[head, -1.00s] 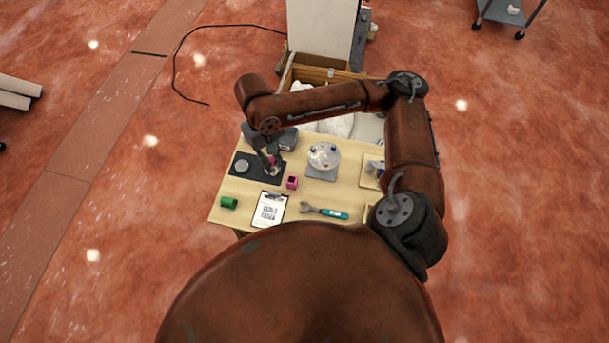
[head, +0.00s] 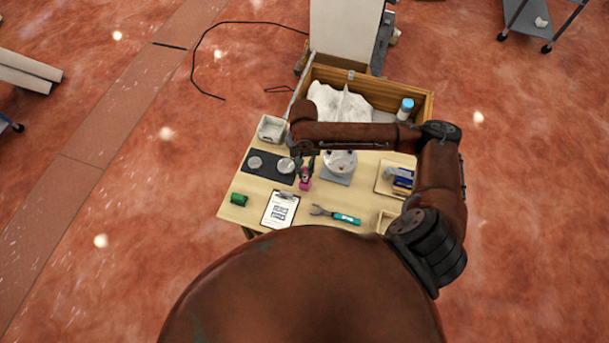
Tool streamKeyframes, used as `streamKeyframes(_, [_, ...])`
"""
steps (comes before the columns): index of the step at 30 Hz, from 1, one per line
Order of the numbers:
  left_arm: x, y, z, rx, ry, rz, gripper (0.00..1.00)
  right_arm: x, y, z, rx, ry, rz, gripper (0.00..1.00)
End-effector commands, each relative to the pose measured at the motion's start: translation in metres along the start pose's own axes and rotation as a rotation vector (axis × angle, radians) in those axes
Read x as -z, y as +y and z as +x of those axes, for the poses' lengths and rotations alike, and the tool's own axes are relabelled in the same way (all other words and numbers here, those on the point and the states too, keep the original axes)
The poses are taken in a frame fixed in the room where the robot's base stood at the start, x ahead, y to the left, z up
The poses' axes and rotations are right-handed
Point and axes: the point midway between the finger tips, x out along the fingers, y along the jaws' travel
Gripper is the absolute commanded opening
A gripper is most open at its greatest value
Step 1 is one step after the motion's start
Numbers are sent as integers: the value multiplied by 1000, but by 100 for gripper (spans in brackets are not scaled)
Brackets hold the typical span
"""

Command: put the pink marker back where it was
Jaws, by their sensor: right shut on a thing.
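My right gripper (head: 305,166) is shut on the pink marker (head: 306,173), of which only a small part shows below the fingers. The marker is over a small pink block-shaped holder (head: 305,185) on the table, at the right edge of the black mat (head: 262,173). The marker and the holder overlap in this view, so I cannot tell whether the marker's lower end is inside it or just above. My left gripper is not in view.
A wooden crate (head: 420,105) stands behind.

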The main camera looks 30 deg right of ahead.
Motion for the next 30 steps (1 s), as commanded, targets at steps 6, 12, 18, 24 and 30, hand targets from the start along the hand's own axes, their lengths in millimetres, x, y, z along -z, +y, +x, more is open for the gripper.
streamKeyframes(6, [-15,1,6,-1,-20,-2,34,3,0,30,-1,-2,-1,0])
streamKeyframes(12, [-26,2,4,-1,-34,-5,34,3,0,29,-1,-1,-2,0])
streamKeyframes(18, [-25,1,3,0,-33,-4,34,3,0,31,-1,-1,-2,18])
streamKeyframes(24, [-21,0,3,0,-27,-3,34,3,0,31,-1,-1,-2,32])
streamKeyframes(30, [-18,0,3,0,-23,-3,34,4,0,31,-1,-1,-1,32])
